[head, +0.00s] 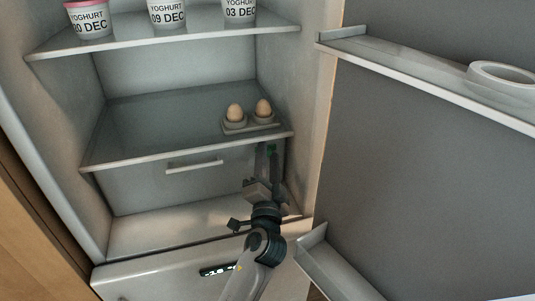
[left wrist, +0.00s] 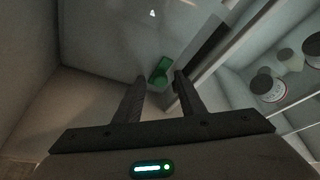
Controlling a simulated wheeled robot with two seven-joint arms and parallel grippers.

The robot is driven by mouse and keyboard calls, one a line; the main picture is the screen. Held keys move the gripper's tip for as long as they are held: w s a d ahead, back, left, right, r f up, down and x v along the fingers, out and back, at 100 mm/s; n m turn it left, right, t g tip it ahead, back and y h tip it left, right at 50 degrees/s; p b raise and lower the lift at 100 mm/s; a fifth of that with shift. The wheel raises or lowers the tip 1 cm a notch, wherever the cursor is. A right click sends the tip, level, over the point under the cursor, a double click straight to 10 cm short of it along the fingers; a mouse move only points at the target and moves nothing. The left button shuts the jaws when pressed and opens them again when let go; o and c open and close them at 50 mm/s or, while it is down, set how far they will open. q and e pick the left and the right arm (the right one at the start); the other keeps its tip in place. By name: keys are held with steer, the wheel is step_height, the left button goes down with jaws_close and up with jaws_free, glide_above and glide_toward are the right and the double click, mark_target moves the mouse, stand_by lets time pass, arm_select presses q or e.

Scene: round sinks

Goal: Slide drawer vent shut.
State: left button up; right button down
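A small green piece (head: 271,149), likely the drawer vent's slider, shows at the right end of the drawer front (head: 140,186), under the lower shelf. In the left wrist view the green piece (left wrist: 160,72) is near the fingertips, roughly in line with the gap between them. My left gripper (head: 272,172) is in front of the right part of the drawer, just below the green piece. In the wrist view its two fingers stand apart with nothing between them. I cannot tell whether a finger touches the green piece. My right gripper is not in view.
An egg holder with two eggs (head: 263,107) stands on the glass shelf (head: 150,120) just above my gripper. Yoghurt cups (head: 168,14) stand on the upper shelf. The fridge door with its shelves (head: 420,62) is open on the right. The drawer handle (head: 195,164) is left of my gripper.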

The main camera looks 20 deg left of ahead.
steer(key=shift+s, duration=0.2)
arm_select(q)
jaws_close()
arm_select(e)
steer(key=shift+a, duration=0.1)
